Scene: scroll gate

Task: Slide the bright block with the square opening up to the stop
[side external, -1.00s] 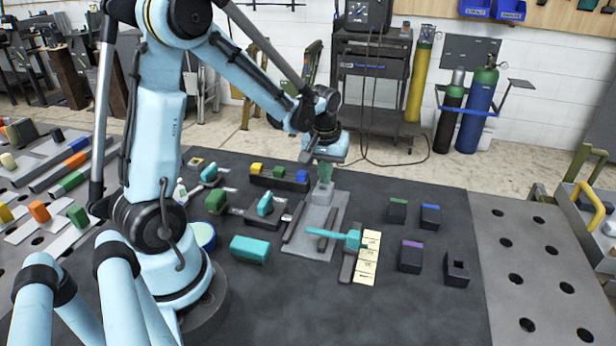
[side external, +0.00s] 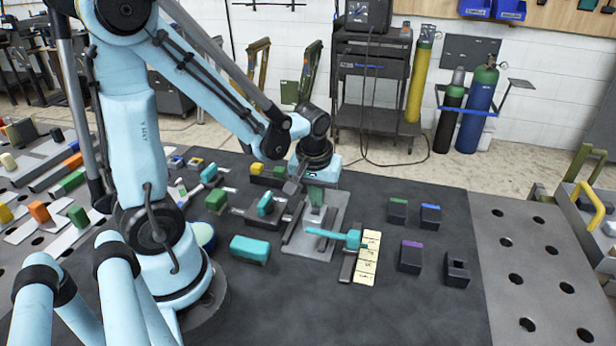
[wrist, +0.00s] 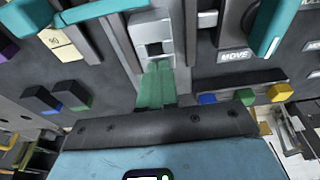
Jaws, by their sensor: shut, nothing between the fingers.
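The bright block with the square opening (wrist: 151,30) is light grey and sits between dark rails on a pale plate (side external: 305,246). In the wrist view its dark square opening faces my gripper (wrist: 157,68). The green fingers are together, empty, with their tips right at the block's near end; I cannot tell whether they touch it. I cannot make out the stop clearly.
A teal handle (side external: 335,235) reaches across the plate's near end, beside pale labels (side external: 367,258). Dark blocks with green, blue and purple tops stand to the right. A teal block (side external: 250,249) and a teal lever (side external: 265,204) are to the left.

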